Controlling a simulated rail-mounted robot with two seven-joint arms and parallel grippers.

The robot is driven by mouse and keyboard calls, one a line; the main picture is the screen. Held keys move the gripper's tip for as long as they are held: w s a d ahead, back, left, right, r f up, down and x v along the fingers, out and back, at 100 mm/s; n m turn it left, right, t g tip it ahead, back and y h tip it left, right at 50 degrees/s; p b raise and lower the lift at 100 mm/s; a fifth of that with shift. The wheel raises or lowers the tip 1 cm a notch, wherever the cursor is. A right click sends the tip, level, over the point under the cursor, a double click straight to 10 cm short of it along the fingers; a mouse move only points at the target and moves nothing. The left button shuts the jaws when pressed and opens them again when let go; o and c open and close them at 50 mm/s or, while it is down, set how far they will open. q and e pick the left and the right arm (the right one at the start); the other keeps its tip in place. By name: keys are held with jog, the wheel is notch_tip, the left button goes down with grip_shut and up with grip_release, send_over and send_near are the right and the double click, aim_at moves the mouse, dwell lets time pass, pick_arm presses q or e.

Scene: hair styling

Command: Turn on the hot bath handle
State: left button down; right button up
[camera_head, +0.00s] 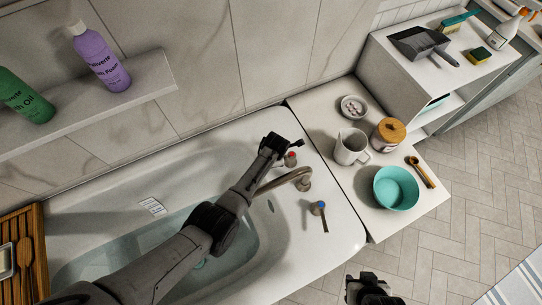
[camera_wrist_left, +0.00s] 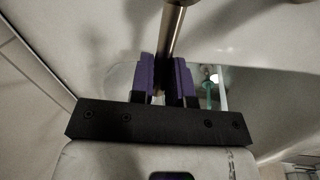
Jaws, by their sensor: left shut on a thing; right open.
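The hot bath handle (camera_head: 290,160), marked with a red cap, stands on the tub rim near the wall. My left gripper (camera_head: 287,147) is at this handle, its arm reaching across the tub. In the left wrist view, the purple fingers (camera_wrist_left: 166,80) are shut on a slim metal lever (camera_wrist_left: 173,35). The lever's far end runs out of that view. The curved spout (camera_head: 289,180) and the blue-capped cold handle (camera_head: 318,212) are beside it, nearer the front. My right gripper (camera_head: 371,289) is open and empty at the bottom edge, above the floor.
The bathtub (camera_head: 345,222) holds water. A white counter (camera_head: 325,115) on the right carries a pitcher (camera_head: 350,147), a lidded jar (camera_head: 388,135), a small dish (camera_head: 354,107) and a teal bowl (camera_head: 396,188). A wall shelf (camera_head: 150,82) holds bottles. A wooden tray (camera_head: 40,250) lies at left.

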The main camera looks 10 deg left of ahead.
pick_arm(q)
jog(key=c, duration=1.1)
grip_release()
notch_tip(320, 180, up, 14)
jog(key=s+d+p, duration=0.1)
jog(key=s+p, duration=0.1)
jog(key=p, duration=0.6)
jog(key=shift+s+f, duration=0.2)
